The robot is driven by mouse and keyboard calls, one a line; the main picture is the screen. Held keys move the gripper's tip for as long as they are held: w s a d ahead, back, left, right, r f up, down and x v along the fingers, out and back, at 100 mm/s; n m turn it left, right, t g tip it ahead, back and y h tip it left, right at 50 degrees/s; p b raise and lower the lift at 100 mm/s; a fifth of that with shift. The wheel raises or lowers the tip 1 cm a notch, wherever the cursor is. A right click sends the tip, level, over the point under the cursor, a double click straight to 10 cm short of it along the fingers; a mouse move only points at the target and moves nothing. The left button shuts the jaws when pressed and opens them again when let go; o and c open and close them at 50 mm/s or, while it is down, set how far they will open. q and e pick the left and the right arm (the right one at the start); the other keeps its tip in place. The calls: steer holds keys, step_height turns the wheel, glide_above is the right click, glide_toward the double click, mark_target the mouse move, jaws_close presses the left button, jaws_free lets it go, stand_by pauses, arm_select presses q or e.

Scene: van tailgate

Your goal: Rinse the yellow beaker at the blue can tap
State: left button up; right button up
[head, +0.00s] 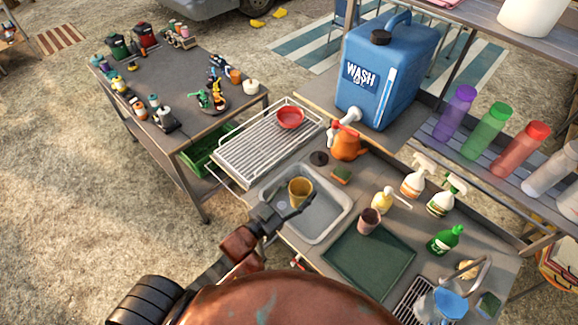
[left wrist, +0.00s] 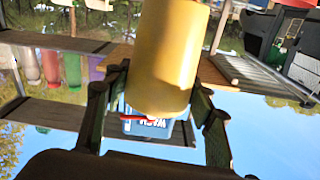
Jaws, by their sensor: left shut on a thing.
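The yellow beaker (head: 300,190) is in my left gripper (head: 288,208), over the grey sink (head: 328,226). My left gripper is shut on it. In the left wrist view the beaker (left wrist: 165,55) fills the space between the two fingers (left wrist: 160,92). The blue water can (head: 402,82), labelled WASH, stands behind the sink, and its white tap (head: 348,119) with a red part points toward the sink. The beaker is apart from the tap, in front and to the left of it. The can also shows partly behind the beaker in the left wrist view (left wrist: 150,128). My right gripper is not in view.
A wire rack (head: 255,150) with a red bowl (head: 290,117) is to the left. Spray bottles (head: 416,178), a brown cup (head: 369,220) and a green mat (head: 365,262) are to the right.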

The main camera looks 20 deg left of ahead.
mark_target(294, 184)
arm_select(q)
steer(key=a+r+m+h+p, duration=0.1)
steer(key=w+a+r+g+h+p, duration=0.1)
steer(key=p, duration=0.1)
steer(key=shift+w+a+r+m+g+h, duration=0.25)
steer(key=shift+w+a+m+g+h, duration=0.05)
steer(key=shift+a+m+h, duration=0.1)
steer(key=f+b+x, duration=0.2)
steer(key=x, duration=1.1)
steer(key=shift+w+d+h+b, duration=0.15)
steer(key=shift+d+h+b, duration=0.05)
steer(key=shift+h+b, duration=0.15)
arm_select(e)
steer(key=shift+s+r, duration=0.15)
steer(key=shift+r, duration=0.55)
